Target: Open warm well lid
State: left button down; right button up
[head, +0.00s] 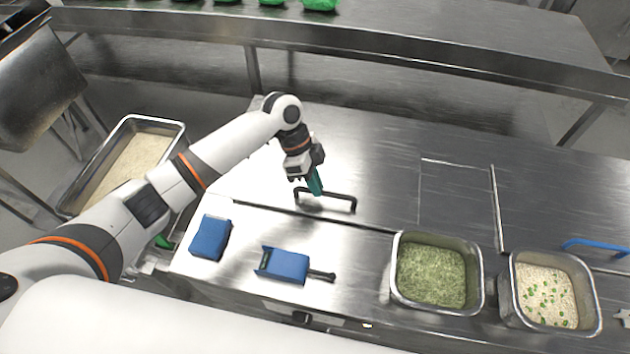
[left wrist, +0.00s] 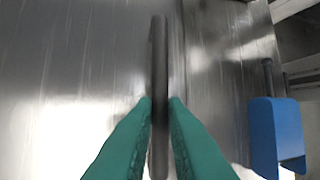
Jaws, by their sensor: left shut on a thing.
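The warm well lid (head: 375,150) is a flat steel panel in the counter top, with a dark bar handle (head: 335,197) near its front edge. My left gripper (head: 316,188) reaches down to the left part of that handle. In the left wrist view the green fingers (left wrist: 160,110) are shut on the handle (left wrist: 160,60), one on each side of it. The lid appears to lie flat; I cannot tell whether any edge is raised. My right gripper is not in view.
A blue scoop (head: 285,265) and a blue block-shaped item (head: 210,238) lie on the front counter. A pan of green food (head: 395,290) and a pan of rice with green bits (head: 597,310) stand at the right. A rice tray (head: 180,133) is at the left.

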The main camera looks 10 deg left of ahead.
pick_arm(q)
jog(key=w+r+p, duration=0.2)
jog(key=w+r, duration=0.5)
jog(key=r, duration=0.5)
jog(key=shift+a+p, duration=0.15)
jog(key=shift+p, duration=0.25)
jog(key=shift+f, duration=0.15)
